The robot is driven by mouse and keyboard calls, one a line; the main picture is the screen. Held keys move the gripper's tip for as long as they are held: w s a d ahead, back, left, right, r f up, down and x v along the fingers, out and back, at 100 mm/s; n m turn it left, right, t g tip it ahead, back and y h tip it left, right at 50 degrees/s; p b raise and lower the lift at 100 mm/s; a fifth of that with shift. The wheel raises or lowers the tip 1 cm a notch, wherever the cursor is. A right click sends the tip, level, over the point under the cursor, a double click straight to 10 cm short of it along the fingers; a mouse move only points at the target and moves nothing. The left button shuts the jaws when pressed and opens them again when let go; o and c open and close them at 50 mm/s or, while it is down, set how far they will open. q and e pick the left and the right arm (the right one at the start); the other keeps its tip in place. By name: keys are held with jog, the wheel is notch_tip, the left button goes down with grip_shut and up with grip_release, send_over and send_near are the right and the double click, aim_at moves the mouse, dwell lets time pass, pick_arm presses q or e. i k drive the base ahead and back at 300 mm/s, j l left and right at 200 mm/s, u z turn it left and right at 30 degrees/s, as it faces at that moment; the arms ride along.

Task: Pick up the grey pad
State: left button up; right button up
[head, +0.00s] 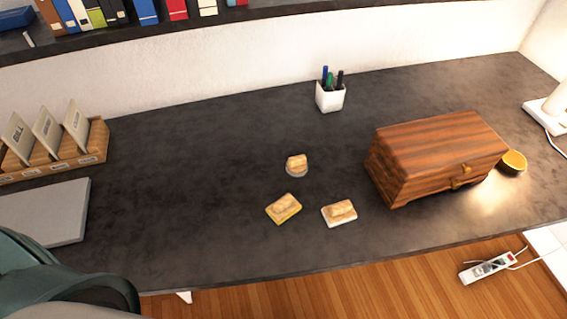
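Three small pads with tan, wood-coloured tops lie on the dark desk, left of the wooden chest. The grey pad (297,173) is the farthest back of them; it has a round grey base mostly covered by its tan top. The yellow-edged pad (284,208) lies in front of it, slightly left. The white-edged pad (340,213) lies in front and to the right. The three are apart from each other. Neither of my grippers is in view.
The wooden chest (440,150) stands right of the pads, and a white pen cup (330,96) behind them. A flat grey slab (45,210) and a wooden card holder (95,148) are left. A teal chair-like shape (35,278) fills the lower left. The desk's middle left is clear.

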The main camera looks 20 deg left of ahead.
aim_at(296, 165)
jog(key=i+l, duration=0.1)
jog(key=l, duration=0.25)
jog(key=i+l, duration=0.15)
jog(key=l, duration=0.15)
jog(key=i+l, duration=0.1)
jog(key=l, duration=0.25)
jog(key=i+l, duration=0.15)
jog(key=l, duration=0.2)
jog(key=i+l, duration=0.1)
jog(key=l, duration=0.25)
jog(key=u, duration=1.55)
